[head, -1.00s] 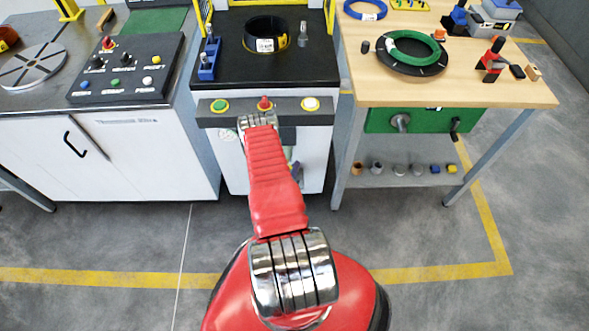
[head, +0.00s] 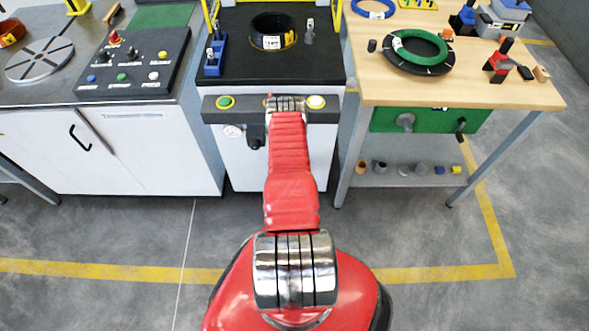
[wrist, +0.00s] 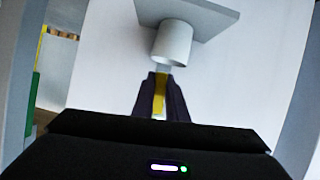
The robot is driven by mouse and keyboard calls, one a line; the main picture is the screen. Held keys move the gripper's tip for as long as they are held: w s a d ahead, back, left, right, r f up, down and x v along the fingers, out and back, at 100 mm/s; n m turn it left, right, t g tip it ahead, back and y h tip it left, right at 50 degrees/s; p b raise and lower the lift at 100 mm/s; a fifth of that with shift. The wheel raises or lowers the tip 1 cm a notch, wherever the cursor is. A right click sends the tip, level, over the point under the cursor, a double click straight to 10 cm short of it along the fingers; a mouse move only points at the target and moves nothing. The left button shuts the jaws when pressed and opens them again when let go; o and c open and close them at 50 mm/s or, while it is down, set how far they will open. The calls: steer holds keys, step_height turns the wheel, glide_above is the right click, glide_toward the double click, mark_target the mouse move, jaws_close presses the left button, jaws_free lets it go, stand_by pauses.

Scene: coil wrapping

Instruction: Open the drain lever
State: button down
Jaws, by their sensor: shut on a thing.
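In the wrist view my gripper (wrist: 160,77) has its two dark fingers closed around a narrow yellow piece (wrist: 159,97), which looks like the drain lever's handle. A short grey stem links the fingertips' area to a pale grey cylinder (wrist: 173,43) on a grey plate (wrist: 190,14). The fingers hide the sides of the yellow piece, so its angle is hard to tell. In the head view my red arm covers my gripper and the lever, in front of the white cabinet (head: 232,165).
The cabinet front carries a round gauge (head: 232,131), a dark fitting (head: 256,138), a green button (head: 225,102) and a white button (head: 316,102). A black coil (head: 272,32) sits on top. The wooden table (head: 450,92) stands at right. Open floor lies in front.

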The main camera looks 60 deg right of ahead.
steer(key=shift+s+m, duration=0.1)
steer(key=shift+m, duration=0.4)
steer(key=c, duration=1.8)
jaws_free()
steer(key=shift+o, duration=0.2)
steer(key=shift+a, duration=0.15)
steer(key=v, duration=1.3)
steer(key=shift+s+r, duration=0.15)
steer(key=shift+s, duration=0.15)
steer(key=shift+a, duration=0.1)
